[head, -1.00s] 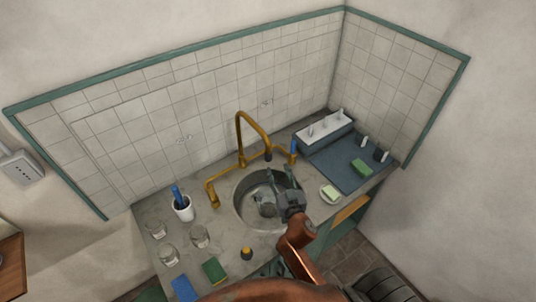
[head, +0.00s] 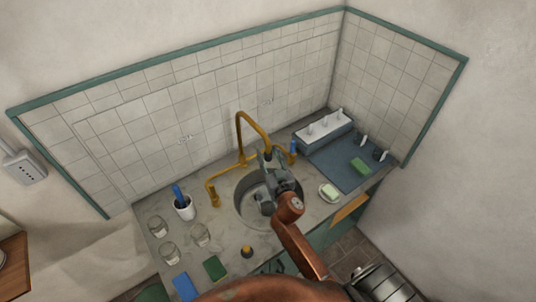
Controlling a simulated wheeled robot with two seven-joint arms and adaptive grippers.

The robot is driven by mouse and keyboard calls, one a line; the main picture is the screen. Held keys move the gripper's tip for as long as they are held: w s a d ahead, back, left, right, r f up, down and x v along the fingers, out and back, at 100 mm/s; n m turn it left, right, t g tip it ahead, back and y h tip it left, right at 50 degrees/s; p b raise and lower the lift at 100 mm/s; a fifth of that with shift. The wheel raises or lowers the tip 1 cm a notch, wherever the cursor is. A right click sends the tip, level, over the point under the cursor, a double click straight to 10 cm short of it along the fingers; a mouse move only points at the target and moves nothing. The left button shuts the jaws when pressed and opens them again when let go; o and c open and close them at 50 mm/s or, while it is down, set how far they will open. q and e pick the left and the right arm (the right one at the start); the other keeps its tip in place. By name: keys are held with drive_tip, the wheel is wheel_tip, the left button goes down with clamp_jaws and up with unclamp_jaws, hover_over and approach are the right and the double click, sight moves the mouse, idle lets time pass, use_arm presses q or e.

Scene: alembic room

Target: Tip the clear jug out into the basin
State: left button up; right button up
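The round metal basin (head: 243,208) is set into the counter below the brass tap. My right gripper (head: 269,157) is over the basin, its fingers pointing toward the back wall, close to the tap spout. A small pale, glassy shape (head: 266,207) shows low in the basin beside the gripper. It may be the clear jug, but the gripper and wrist cover much of that area. I cannot tell whether the fingers hold anything. My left gripper is not in view.
The brass tap (head: 241,135) arches over the basin. Clear glasses (head: 200,235) and a white cup with blue contents (head: 184,208) stand left. A soap dish (head: 329,192) sits right of the basin, near a blue mat (head: 340,165) and white rack (head: 324,127).

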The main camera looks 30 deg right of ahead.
drive_tip(key=shift+c, duration=0.6)
clamp_jaws()
